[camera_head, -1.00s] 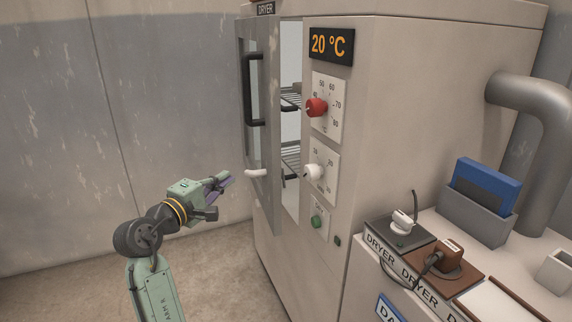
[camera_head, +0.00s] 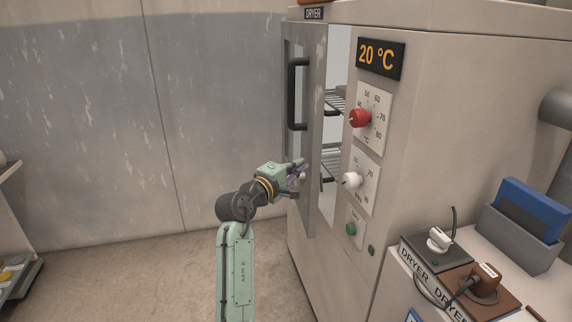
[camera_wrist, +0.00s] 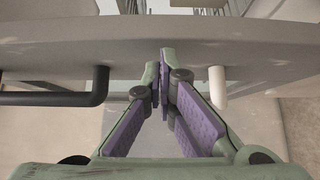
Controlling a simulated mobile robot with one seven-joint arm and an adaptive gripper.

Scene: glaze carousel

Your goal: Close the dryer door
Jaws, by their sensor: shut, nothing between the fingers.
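The dryer (camera_head: 440,75) is a tall beige cabinet on the right in the head view. Its grey door (camera_head: 312,165) stands ajar, and racks show through the gap. The door has a black bar handle (camera_head: 292,95) and a white latch lever, mostly hidden by my gripper in the head view. My gripper (camera_head: 303,170) is shut and empty at the door's outer face, low by the lever. In the wrist view its fingertips (camera_wrist: 166,55) meet at the door panel (camera_wrist: 220,48), between the black handle (camera_wrist: 95,95) and the white lever (camera_wrist: 217,88). I cannot tell whether they touch it.
The dryer front has a red knob (camera_head: 360,118), a white knob (camera_head: 352,180) and a green button (camera_head: 351,229). A counter with plugs (camera_head: 485,280) and a blue item in a grey holder (camera_head: 530,210) stands at right.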

